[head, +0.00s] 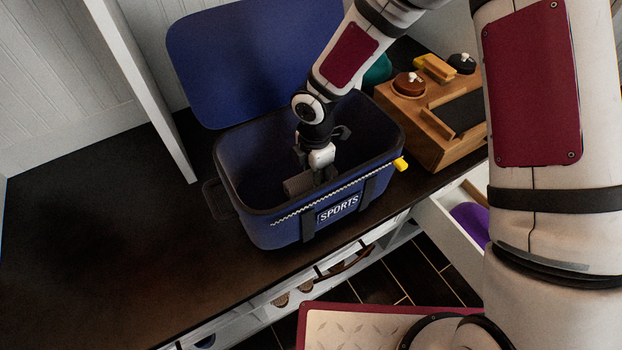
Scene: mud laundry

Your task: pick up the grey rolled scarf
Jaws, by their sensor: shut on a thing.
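A blue sports bag (275,232) with an open lid stands on the dark counter. My gripper (318,178) reaches down inside the bag, near its front wall. It is shut on the grey rolled scarf (297,185), a grey-brown roll inside the bag. Only part of the roll shows; the bag's front wall and my gripper hide the rest. I cannot tell whether the roll touches the bag's floor.
The bag's raised lid (235,60) stands behind it. A wooden caddy (430,140) with brushes and tins is close on the right. An open drawer (440,222) with a purple item (470,222) is below the counter edge. The counter (100,240) is clear on the left.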

